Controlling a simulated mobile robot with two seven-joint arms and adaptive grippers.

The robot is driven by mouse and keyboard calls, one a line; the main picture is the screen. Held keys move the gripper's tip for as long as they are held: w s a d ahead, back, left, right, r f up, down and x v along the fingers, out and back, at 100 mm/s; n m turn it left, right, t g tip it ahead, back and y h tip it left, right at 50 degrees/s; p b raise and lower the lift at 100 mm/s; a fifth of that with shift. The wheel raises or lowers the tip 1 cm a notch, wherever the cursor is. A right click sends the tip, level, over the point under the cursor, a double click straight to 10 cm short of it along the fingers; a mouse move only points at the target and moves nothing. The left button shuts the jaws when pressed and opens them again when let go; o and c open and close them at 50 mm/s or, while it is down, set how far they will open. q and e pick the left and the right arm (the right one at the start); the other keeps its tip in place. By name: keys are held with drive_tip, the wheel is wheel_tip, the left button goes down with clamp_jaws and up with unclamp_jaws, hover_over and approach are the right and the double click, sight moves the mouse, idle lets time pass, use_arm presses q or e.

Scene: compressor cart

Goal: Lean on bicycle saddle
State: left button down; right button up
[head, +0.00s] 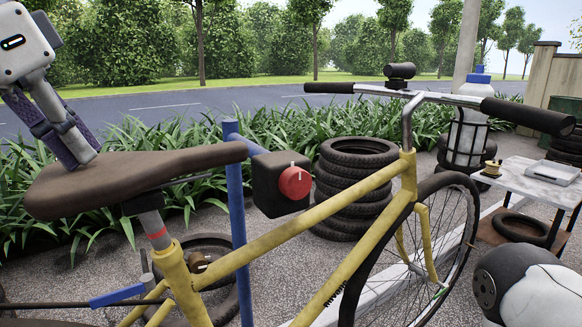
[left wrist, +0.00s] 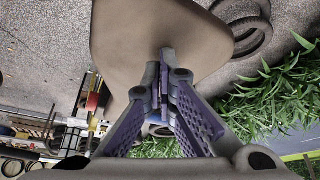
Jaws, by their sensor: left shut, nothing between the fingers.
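The brown bicycle saddle (head: 130,178) sits on its post at the left of the head view, with its nose pointing right. It fills the upper middle of the left wrist view (left wrist: 130,40). My left gripper (head: 88,157) points down at the saddle's top from above, its fingers closed together with nothing between them. Its closed fingertips (left wrist: 166,58) show against the saddle in the left wrist view. They look to be at the saddle's surface, but I cannot tell how hard they press. The yellow bicycle frame (head: 300,222) stands upright. My right gripper is not in view.
A blue post (head: 237,215) with a dark box and red knob (head: 294,183) stands beside the frame. Stacked tyres (head: 352,190) are behind it. The handlebar (head: 430,97) reaches right. A small table (head: 530,180) is at the right. Part of my right arm shows at the lower right.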

use_arm(q)
drive_tip(key=shift+f+g, duration=0.3)
drive_tip(key=shift+f, duration=0.45)
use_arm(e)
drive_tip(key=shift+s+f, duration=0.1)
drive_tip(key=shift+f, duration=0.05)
use_arm(q)
wheel_tip(320, 180, up, 3)
drive_tip(key=shift+p, duration=0.65)
wheel_tip(320, 180, up, 4)
drive_tip(key=shift+w+f, duration=0.1)
drive_tip(key=shift+f, duration=0.1)
drive_tip(key=shift+r, duration=0.7)
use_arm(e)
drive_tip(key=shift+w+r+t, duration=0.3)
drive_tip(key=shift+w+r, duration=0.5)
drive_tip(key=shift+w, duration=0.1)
